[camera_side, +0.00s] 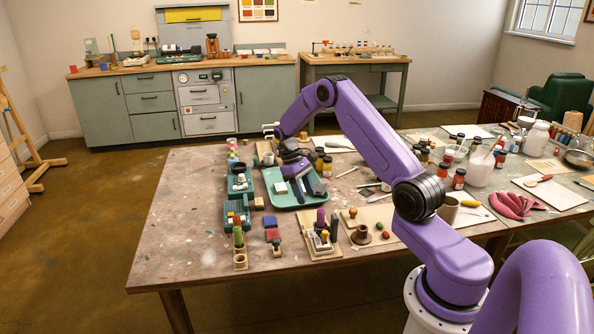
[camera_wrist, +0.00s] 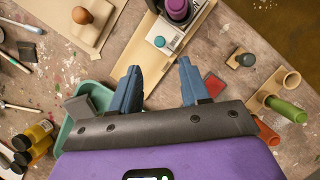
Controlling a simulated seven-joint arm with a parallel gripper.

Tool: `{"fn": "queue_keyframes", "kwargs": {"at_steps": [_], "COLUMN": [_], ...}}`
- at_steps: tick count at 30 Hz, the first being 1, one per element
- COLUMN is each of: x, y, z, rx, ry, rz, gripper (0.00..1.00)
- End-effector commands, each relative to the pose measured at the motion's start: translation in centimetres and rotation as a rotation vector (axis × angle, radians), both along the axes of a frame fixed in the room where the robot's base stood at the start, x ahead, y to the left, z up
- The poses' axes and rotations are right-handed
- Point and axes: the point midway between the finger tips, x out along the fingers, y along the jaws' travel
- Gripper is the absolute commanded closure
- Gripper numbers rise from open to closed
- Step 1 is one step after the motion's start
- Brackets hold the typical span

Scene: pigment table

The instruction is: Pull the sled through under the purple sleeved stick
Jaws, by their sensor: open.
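In the wrist view a purple sleeved stick (camera_wrist: 178,10) stands upright at the top, seen nearly end-on, beside a long pale wooden board (camera_wrist: 190,38). In the side view the purple stick (camera_side: 320,220) rises from the wooden stand (camera_side: 318,250) near the table's front edge. A small white block with a teal top (camera_wrist: 164,38) sits on the board just below the stick; I cannot tell surely whether it is the sled. My gripper (camera_wrist: 159,68) is open and empty, its two blue fingers apart and short of the block. In the side view my gripper (camera_side: 306,187) is over the green tray.
The green tray (camera_side: 288,203) lies behind the stand. A red pad (camera_wrist: 214,84) and a holder with a green cylinder (camera_wrist: 287,109) lie right of the fingers in the wrist view. Yellow jars (camera_wrist: 32,140) stand lower left. A brown knob (camera_wrist: 82,15) sits upper left.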

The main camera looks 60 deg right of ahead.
Motion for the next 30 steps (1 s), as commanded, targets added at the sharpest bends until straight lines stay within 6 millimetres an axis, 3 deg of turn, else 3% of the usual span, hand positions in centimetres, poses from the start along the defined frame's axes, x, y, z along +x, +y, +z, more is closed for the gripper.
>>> {"fn": "queue_keyframes", "kwargs": {"at_steps": [6,12,26,30], "x": [1.8,2.8,3.1,3.3], "y": [0.0,0.0,0.0,1.2], "z": [4.2,6.5,7.4,8.0], "rx": [-0.001,-0.001,0.000,-0.002], "ry": [-0.005,-0.002,0.001,-0.010], "rz": [0.000,0.000,0.001,0.026], "gripper": [0.54,0.54,0.54,0.54]}}
